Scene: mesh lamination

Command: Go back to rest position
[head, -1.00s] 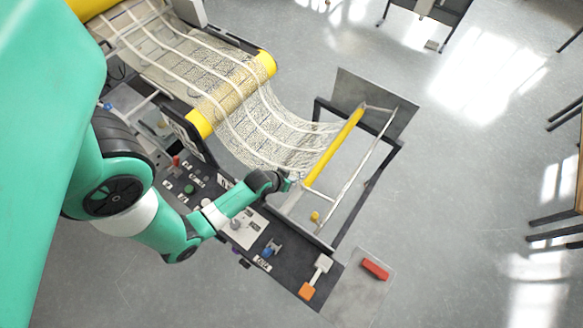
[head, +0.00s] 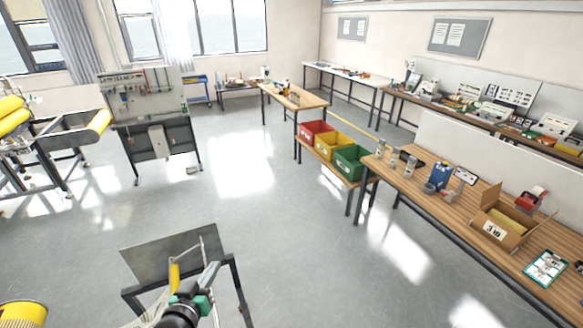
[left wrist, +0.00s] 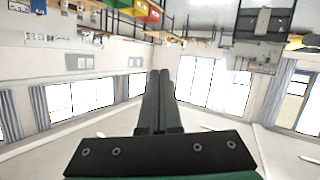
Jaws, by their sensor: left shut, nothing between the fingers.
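My left gripper (left wrist: 158,85) is shut and empty in the left wrist view, its two dark fingers lying side by side. They point into open room, with windows behind and the picture upside down. In the head view the dark and green end of my left arm (head: 182,312) shows at the bottom, in front of the machine's end frame. Whether it touches the frame cannot be told. The right gripper is not in view.
The machine's grey end plate (head: 150,262) and a yellow bar (head: 174,279) stand at the bottom, with a yellow roller (head: 22,314) at the corner. A wooden bench (head: 470,215) runs along the right. Red, yellow and green bins (head: 350,162) stand mid-room. Grey floor (head: 300,250) is clear.

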